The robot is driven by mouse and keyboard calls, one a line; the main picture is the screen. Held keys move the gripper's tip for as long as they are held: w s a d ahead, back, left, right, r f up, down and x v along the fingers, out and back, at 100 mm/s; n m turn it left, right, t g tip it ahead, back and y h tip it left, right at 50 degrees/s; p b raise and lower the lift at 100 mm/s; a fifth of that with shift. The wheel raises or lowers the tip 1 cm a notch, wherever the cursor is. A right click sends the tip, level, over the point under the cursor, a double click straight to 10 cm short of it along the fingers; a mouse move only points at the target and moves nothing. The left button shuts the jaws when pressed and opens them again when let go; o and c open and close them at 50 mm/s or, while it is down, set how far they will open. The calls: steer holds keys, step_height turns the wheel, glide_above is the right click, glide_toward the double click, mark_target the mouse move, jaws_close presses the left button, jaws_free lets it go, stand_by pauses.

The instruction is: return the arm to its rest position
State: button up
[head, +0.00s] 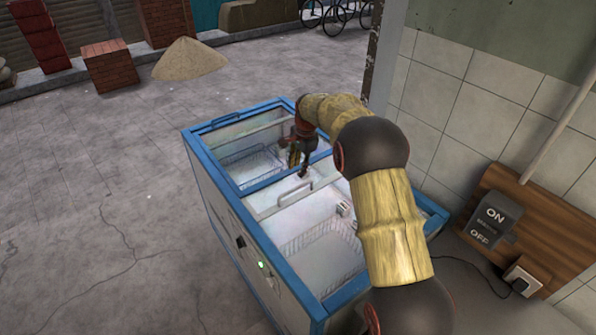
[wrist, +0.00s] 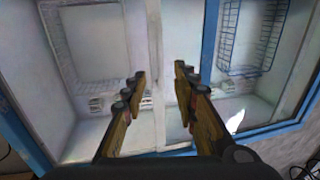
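My arm reaches out from the lower right of the head view over a blue-framed chest freezer (head: 205,160). My gripper (head: 298,158) is above the freezer's middle, near the lid handle (head: 296,193). In the wrist view my gripper (wrist: 160,82) has its two fingers spread apart, with nothing between them. The freezer's inside shows below the fingers. Small white cartons (head: 344,208) sit inside the freezer, partly hidden by my arm. Whether the fingertips touch the lid cannot be told.
A tiled wall (head: 440,100) with an ON/OFF switch box (head: 494,217) and a socket (head: 523,277) stands close on the right. Wire baskets (wrist: 252,38) hang inside the freezer. Open paved floor (head: 90,200) lies to the left; a sand pile (head: 188,60) is farther back.

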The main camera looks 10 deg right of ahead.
stand_by(0.5)
steer(key=s+f+n+g, duration=0.1)
steer(key=s+f+n, duration=0.2)
steer(key=s+n, duration=0.4)
steer(key=s+r+n+t+b, duration=0.1)
steer(key=s+r, duration=0.4)
steer(key=s, duration=0.9)
steer(key=s+r+n+t+b, duration=0.2)
steer(key=s+r, duration=0.3)
steer(key=s, duration=0.9)
steer(key=s+r+n+t+b, duration=0.1)
steer(key=s+r+n+b, duration=0.2)
steer(key=s, duration=1.1)
steer(key=shift+a+r+n+t+h, duration=0.3)
steer(key=shift+a+r+h, duration=0.1)
steer(key=shift+r, duration=0.9)
